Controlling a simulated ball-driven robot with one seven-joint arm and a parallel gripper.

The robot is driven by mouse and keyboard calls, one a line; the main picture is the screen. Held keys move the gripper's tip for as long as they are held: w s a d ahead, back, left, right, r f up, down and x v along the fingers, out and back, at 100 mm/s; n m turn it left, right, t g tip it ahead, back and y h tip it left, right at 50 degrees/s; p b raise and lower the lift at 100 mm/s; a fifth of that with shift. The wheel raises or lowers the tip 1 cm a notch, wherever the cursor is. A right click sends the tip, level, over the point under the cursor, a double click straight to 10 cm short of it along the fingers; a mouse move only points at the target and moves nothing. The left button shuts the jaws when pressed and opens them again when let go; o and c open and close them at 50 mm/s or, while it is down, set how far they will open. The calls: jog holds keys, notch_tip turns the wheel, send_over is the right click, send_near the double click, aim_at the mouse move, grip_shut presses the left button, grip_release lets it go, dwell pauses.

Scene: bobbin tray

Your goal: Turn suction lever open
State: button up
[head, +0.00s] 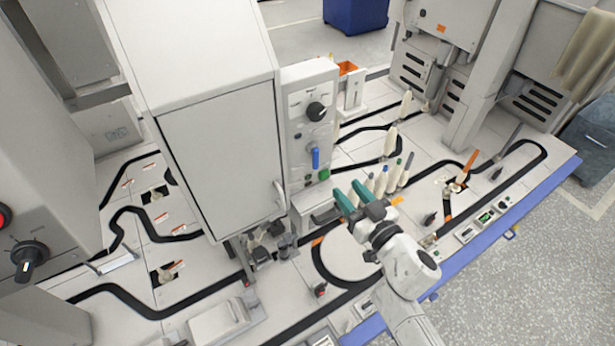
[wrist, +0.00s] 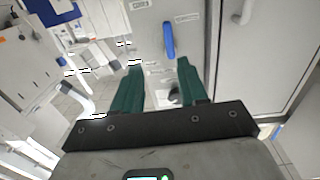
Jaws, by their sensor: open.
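The blue lever (head: 315,158) is on the light grey control panel (head: 297,106) beside the large cabinet. It points about upright in the head view. In the wrist view the blue lever (wrist: 168,40) is beyond my fingertips, between their lines and slightly nearer the right finger. My gripper (head: 347,190) has two green fingers and is open and empty. It is below and right of the lever in the head view, apart from it. The wrist view also shows the open gripper (wrist: 159,66). The panel labels are too small to read.
The cabinet door handle (head: 279,198) is to the left. Several pale bobbins (head: 391,177) stand right of my gripper. Black track (head: 330,275) runs over the worktop.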

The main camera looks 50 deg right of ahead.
aim_at(317, 162)
jog(key=shift+y, duration=0.3)
jog(key=x, duration=0.7)
jog(key=a+x, duration=0.1)
jog(key=x, duration=0.2)
jog(key=shift+w+r, duration=0.1)
jog(key=shift+w, duration=0.4)
jog(key=shift+c, duration=0.2)
grip_shut()
